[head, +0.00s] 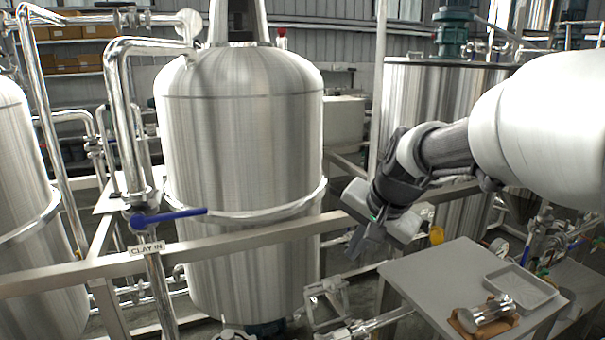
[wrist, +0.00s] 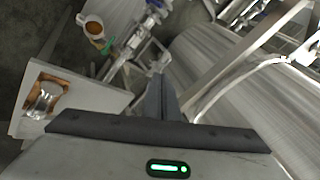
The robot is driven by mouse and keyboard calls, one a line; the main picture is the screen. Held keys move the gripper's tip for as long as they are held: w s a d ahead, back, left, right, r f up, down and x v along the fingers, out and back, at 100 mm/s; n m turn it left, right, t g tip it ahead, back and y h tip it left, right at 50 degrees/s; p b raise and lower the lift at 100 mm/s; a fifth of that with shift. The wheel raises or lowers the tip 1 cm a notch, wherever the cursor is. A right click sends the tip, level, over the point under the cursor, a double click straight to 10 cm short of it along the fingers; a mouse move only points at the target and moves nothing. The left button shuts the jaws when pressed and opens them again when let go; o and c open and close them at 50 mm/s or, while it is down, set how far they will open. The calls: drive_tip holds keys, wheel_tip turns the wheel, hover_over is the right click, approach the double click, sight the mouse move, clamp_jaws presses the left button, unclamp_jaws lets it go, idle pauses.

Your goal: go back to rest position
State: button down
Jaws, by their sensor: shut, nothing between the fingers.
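My gripper (head: 357,250) hangs at the end of my arm, right of the middle in the head view, pointing down in front of the tanks. Its fingers are shut with nothing between them. In the wrist view the shut gripper (wrist: 161,95) shows as two dark fingers side by side. It is apart from the tank and the table. The big steel tank (head: 240,130) stands to its left. A blue-handled valve (head: 170,216) sits on the pipe beside a sign reading "CLAY IN" (head: 147,248).
A grey table (head: 440,272) stands below right of my gripper, with a shallow tray (head: 521,287) and a metal cylinder on a brown holder (head: 485,316). A steel rail (head: 60,280) crosses in front of the tanks. An orange-brown cup (wrist: 94,28) shows in the wrist view.

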drive_tip(key=s+d+n+h, duration=0.1)
drive_tip(key=s+d+n, duration=0.15)
drive_tip(key=s, duration=0.85)
drive_tip(key=s+d+n+h, duration=0.1)
drive_tip(key=s+n, duration=0.3)
drive_tip(key=s, duration=0.7)
wheel_tip(320, 180, up, 13)
drive_tip(key=p, duration=1.3)
drive_tip(key=shift+r, duration=0.15)
